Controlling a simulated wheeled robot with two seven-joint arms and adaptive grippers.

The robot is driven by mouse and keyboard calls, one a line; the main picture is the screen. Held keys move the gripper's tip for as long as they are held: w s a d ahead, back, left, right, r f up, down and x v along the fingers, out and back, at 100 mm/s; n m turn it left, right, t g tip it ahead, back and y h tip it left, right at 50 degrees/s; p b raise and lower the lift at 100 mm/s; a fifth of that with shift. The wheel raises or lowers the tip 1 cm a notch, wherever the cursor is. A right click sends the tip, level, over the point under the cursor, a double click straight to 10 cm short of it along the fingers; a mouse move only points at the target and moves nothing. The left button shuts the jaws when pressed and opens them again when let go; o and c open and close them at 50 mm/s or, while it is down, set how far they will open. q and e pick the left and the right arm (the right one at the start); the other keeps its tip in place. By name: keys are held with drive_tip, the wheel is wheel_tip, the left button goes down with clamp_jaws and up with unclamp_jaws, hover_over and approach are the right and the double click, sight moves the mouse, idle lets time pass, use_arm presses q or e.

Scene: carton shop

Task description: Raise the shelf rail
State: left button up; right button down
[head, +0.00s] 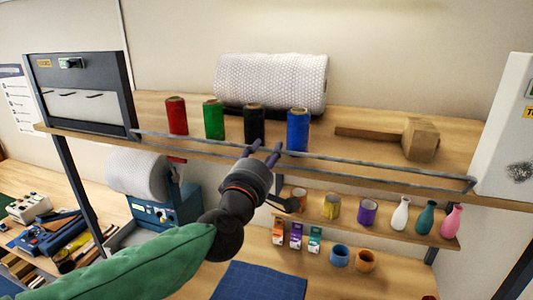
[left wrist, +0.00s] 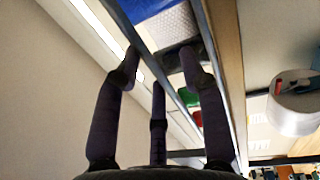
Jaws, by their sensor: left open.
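The shelf rail (head: 372,167) is a long thin grey metal bar along the front edge of the upper shelf (head: 350,125). It sits low, close to the shelf edge, and runs from the dark box at the left to near the white box at the right. My left gripper (head: 263,148) is at the rail, left of its middle, with its dark purple fingers apart. In the left wrist view, the rail (left wrist: 141,42) passes between the open fingers (left wrist: 162,68). I cannot tell whether any finger touches it. My right gripper is not in view.
Red (head: 177,116), green (head: 213,119), black (head: 254,124) and blue (head: 298,130) spools stand behind the rail. A lower shelf (head: 385,232) holds several cups and vases.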

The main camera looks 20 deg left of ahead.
use_arm(q)
drive_tip(key=s+f, duration=0.1)
drive_tip(key=s, duration=1)
drive_tip(key=shift+s+a+f, duration=0.2)
drive_tip(key=shift+s, duration=0.05)
drive_tip(key=w+d+f+m+g+b, duration=0.25)
drive_tip(key=w+f+b, duration=0.2)
drive_tip(key=f, duration=0.75)
drive_tip(key=w+d+f+m+g+b, duration=0.1)
drive_tip(key=w+d+f+m+b, duration=0.3)
drive_tip(key=f, duration=0.9)
wheel_tip(320, 180, down, 27)
drive_tip(key=w+a+m+g+h+b, duration=0.1)
drive_tip(key=w+a+m+g+b, duration=0.1)
drive_tip(key=m+g+b, duration=0.25)
drive_tip(key=s+f+m+g+b, duration=0.1)
drive_tip(key=s+f+g+b, duration=0.25)
drive_tip(key=f, duration=0.95)
drive_tip(key=s+f+m+g+b, duration=0.1)
drive_tip(key=s+f+g+b, duration=0.2)
drive_tip(key=f, duration=1)
drive_tip(key=s+d+f+m+g+h+b, duration=0.2)
drive_tip(key=s+f+g+b, duration=0.2)
drive_tip(key=s+f, duration=1.3)
drive_tip(key=shift+d+f+b, duration=0.15)
drive_tip(key=shift+f+b, duration=0.35)
drive_tip(key=shift+b, duration=0.4)
